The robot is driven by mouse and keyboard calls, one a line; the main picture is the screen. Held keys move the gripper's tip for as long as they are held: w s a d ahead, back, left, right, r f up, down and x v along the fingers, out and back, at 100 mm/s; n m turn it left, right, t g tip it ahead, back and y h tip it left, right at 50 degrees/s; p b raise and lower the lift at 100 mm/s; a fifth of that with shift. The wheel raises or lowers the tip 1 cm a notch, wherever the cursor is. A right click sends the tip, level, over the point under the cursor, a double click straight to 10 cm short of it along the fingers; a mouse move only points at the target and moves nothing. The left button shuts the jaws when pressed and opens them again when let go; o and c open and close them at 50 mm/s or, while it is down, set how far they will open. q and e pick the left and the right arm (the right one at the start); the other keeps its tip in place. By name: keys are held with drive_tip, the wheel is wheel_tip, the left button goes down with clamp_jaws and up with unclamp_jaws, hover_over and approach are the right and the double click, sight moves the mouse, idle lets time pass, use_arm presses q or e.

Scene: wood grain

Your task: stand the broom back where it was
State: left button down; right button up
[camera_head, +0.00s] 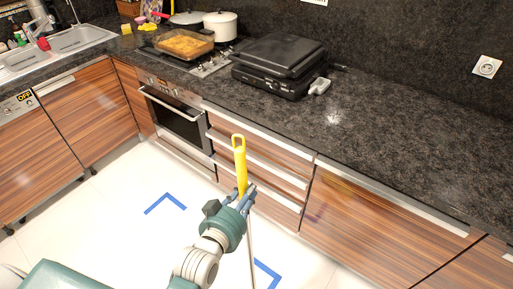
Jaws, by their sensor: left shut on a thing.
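The broom (240,162) has a yellow upper handle with a loop at its top and a thin pale pole (251,262) running down out of the picture. It stands nearly upright, leaning slightly, in front of the wooden drawers. My left gripper (240,196) is shut on the broom at the lower end of the yellow part. The broom's head is out of view below the bottom edge. My right gripper is not in view.
Blue corner marks (167,203) and (267,274) lie on the white tile floor (110,220). Wooden cabinets (375,235), an oven (177,119) and a dark countertop (400,140) stand behind. A black grill (280,62) and a glass dish of food (185,44) are on top.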

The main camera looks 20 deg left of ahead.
use_arm(q)
drive_tip(key=w+a+n+g+y+p, duration=0.1)
drive_tip(key=w+a+g, duration=0.1)
drive_tip(key=w, duration=1.5)
drive_tip(key=shift+w+a+f, duration=0.25)
drive_tip(key=shift+a+f, duration=0.15)
drive_tip(key=shift+f, duration=0.15)
wheel_tip(320, 180, down, 6)
drive_tip(key=b, duration=0.5)
drive_tip(key=shift+r+b, duration=0.25)
drive_tip(key=shift+b, duration=0.15)
